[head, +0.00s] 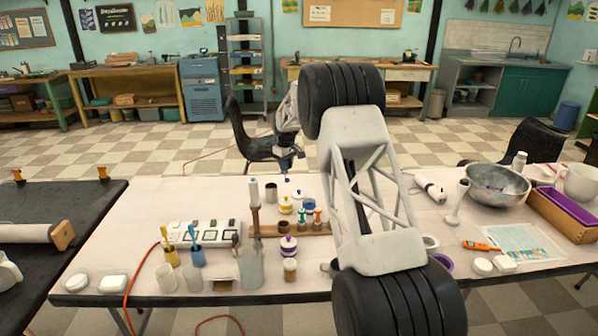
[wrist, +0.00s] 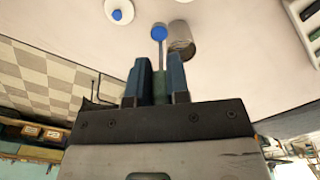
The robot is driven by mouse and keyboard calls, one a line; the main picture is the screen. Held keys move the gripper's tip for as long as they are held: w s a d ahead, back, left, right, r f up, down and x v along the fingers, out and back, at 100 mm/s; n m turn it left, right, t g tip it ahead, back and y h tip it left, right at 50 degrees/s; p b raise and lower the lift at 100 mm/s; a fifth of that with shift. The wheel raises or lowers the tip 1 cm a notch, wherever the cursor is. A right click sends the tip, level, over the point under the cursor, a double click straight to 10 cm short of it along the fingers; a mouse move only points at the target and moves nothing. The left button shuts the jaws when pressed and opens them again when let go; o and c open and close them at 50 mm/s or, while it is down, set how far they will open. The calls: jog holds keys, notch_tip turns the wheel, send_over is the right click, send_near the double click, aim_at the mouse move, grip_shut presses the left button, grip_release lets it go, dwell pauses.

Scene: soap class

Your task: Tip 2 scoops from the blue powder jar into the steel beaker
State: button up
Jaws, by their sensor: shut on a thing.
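My gripper (wrist: 160,82) is shut on the handle of a scoop. In the wrist view the scoop's round bowl (wrist: 158,32) shows blue, apparently blue powder. The steel beaker (wrist: 182,40) is right beside the bowl in that view; whether the bowl overlaps its rim cannot be told. In the head view my gripper (head: 287,163) is above the table's far edge, with the small blue bowl (head: 287,180) under it. The steel beaker (head: 271,190) stands just left of and below it. The blue powder jar (head: 309,205) stands to the right. The beaker's inside is hidden.
A white bottle (head: 253,192) stands left of the beaker. A yellow jar (head: 285,206) and a wooden rack (head: 290,230) are nearer. A white slotted tray (head: 205,233) lies to the left. My arm hides part of the table's middle.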

jog(key=w+a+r, duration=0.1)
jog(key=w+a, duration=0.2)
jog(key=a, duration=0.4)
jog(key=shift+a, duration=0.15)
dwell(0.3)
jog(key=s+a+f+t+h, duration=0.5)
jog(key=f+t+h, duration=0.1)
jog(key=t+h, duration=0.3)
jog(key=shift+f+t+h, duration=0.25)
jog(key=shift+t+h, duration=0.05)
dwell(1.3)
jog(key=shift+s, duration=0.1)
dwell(0.5)
jog(key=shift+d, duration=0.15)
dwell(0.3)
